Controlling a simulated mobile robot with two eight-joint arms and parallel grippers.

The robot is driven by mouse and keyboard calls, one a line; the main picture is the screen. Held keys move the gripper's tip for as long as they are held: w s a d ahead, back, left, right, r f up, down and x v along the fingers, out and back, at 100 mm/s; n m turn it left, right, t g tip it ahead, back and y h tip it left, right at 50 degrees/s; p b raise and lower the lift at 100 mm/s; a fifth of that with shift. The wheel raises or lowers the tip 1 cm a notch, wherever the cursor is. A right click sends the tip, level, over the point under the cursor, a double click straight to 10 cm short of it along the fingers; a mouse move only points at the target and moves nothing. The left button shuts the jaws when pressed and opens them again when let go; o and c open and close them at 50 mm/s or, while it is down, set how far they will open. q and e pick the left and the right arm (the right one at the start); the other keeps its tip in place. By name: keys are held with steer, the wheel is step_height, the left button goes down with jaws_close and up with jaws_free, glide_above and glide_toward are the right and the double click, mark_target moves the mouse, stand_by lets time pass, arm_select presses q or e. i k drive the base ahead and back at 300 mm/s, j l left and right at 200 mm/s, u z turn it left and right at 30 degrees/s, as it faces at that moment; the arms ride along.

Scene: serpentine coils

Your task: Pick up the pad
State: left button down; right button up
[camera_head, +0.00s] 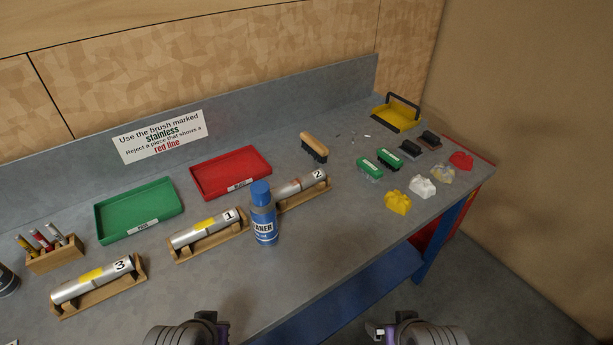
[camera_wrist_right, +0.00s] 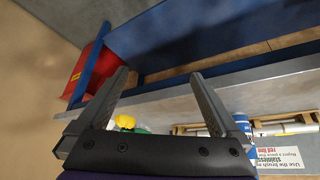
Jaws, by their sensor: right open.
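No single item is plainly the pad. Candidates at the bench's right end are two green blocks with white labels (camera_head: 369,168) (camera_head: 389,159), two dark blocks (camera_head: 410,149) (camera_head: 430,138), and crumpled pieces: yellow (camera_head: 398,202), white (camera_head: 422,186), beige (camera_head: 442,175) and red (camera_head: 461,160). A yellow piece also shows between my fingers in the right wrist view (camera_wrist_right: 125,121), well beyond them. My right gripper (camera_wrist_right: 160,74) is open and empty, off the bench's front edge. My left gripper (camera_head: 210,322) is at the bottom of the head view; its fingers are unclear.
A blue spray can (camera_head: 263,222) stands before numbered tubes on wooden cradles (camera_head: 185,258). Green (camera_head: 138,212) and red (camera_head: 231,173) trays lie behind. A wooden-backed brush (camera_head: 314,146) and yellow handled tray (camera_head: 395,118) stand further back. The front-right bench surface (camera_head: 345,235) is clear.

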mark_target(428, 139)
steer(key=i+l+u, duration=0.2)
steer(key=l, duration=0.5)
steer(key=i+l+u, duration=0.2)
steer(key=l, duration=0.5)
steer(key=i+l+u, duration=0.25)
steer(key=l, duration=0.55)
steer(key=i+l+u, duration=0.2)
steer(key=l, duration=0.55)
steer(key=l+u, duration=0.2)
steer(key=l, duration=0.55)
